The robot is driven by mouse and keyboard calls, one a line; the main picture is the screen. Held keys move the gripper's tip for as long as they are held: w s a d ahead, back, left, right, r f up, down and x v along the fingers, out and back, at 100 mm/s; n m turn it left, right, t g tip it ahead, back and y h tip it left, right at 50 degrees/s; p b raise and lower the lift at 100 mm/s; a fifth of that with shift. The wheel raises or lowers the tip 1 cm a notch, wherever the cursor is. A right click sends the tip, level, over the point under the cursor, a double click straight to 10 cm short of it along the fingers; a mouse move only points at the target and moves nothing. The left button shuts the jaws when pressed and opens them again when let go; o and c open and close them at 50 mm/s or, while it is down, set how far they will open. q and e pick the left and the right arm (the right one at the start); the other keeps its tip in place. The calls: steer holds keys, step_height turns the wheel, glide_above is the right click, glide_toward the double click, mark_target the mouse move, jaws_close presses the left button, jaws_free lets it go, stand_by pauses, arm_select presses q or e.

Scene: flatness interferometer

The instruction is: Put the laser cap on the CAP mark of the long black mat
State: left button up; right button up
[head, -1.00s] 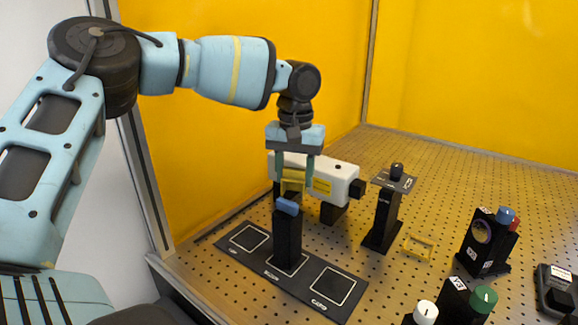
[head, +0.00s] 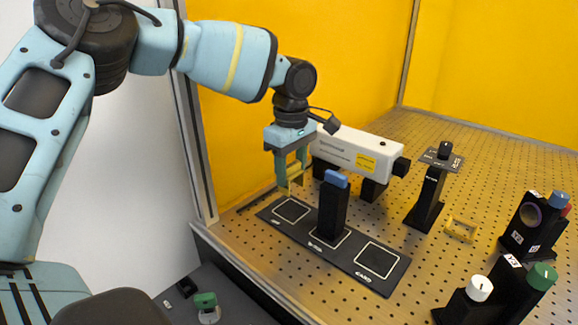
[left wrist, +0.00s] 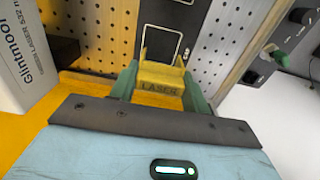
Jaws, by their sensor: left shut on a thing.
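My left gripper (head: 289,178) points down and is shut on the yellow laser cap (head: 293,174). In the left wrist view the cap (left wrist: 159,85) sits between the green fingers, with "LASER" on its face. The long black mat (head: 345,257) has three white-outlined squares; their labels are too small to read surely. The gripper holds the cap above the mat's left-end square, apart from the mat. Part of the mat (left wrist: 170,14) shows beyond the cap in the left wrist view. My right gripper is not in view.
A black post with a blue top (head: 333,210) stands on the middle square. The white laser (head: 345,148) is behind the mat. A black stand (head: 428,195) and a yellow frame (head: 461,228) are to the right. The mat's right square is bare.

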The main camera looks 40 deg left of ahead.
arm_select(q)
steer(key=shift+f, duration=0.15)
steer(key=shift+f+b, duration=0.6)
steer(key=shift+f, duration=1.95)
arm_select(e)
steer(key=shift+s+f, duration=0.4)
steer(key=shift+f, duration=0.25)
arm_select(q)
steer(key=shift+f+b, duration=0.3)
steer(key=shift+f, duration=0.1)
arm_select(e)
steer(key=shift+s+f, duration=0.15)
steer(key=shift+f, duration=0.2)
arm_select(q)
steer(key=o, duration=0.9)
steer(key=shift+r, duration=0.1)
steer(key=shift+r+p, duration=0.85)
steer(key=shift+r, duration=2.6)
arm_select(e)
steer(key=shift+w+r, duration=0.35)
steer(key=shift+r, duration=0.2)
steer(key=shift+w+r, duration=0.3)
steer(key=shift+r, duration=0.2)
